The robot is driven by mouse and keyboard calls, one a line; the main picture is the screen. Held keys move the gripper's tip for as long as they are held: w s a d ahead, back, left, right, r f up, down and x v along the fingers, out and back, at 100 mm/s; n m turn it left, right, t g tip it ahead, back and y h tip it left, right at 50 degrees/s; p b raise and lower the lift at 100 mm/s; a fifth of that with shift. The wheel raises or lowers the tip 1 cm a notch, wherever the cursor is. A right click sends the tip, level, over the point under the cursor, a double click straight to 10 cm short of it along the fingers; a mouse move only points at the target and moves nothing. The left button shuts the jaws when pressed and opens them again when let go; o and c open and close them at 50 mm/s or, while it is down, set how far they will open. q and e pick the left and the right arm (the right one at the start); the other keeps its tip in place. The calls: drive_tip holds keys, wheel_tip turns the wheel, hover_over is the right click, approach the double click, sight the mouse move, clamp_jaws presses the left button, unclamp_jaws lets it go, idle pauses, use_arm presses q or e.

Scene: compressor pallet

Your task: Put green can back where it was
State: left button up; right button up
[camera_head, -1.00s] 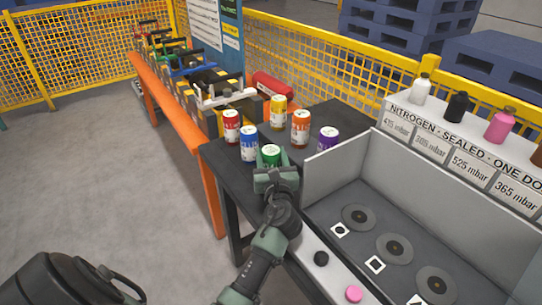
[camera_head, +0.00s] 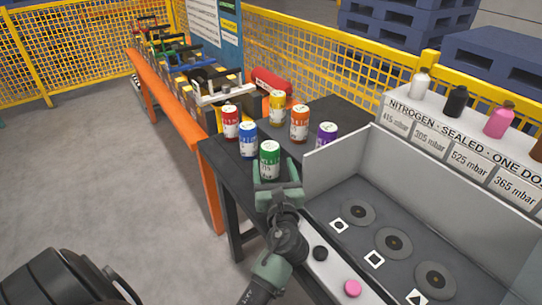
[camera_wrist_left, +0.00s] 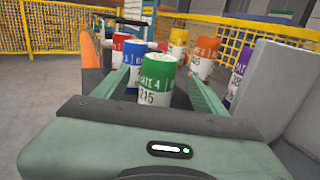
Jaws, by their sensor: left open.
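The green can (camera_head: 269,160) stands upright on the dark table (camera_head: 224,171), at the near end of a group of cans. My right gripper is not clearly seen; a dark part of my own body fills the lower left of the head view.
Blue (camera_head: 248,139), red (camera_head: 231,122), yellow (camera_head: 277,108), orange (camera_head: 300,123) and purple (camera_head: 326,137) cans stand close behind the green one. A grey walled tray (camera_head: 333,169) with round discs is at right. Black (camera_head: 320,253) and pink (camera_head: 352,288) caps lie near its front edge.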

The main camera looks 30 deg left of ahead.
use_arm(q)
drive_tip(key=shift+v, duration=2.35)
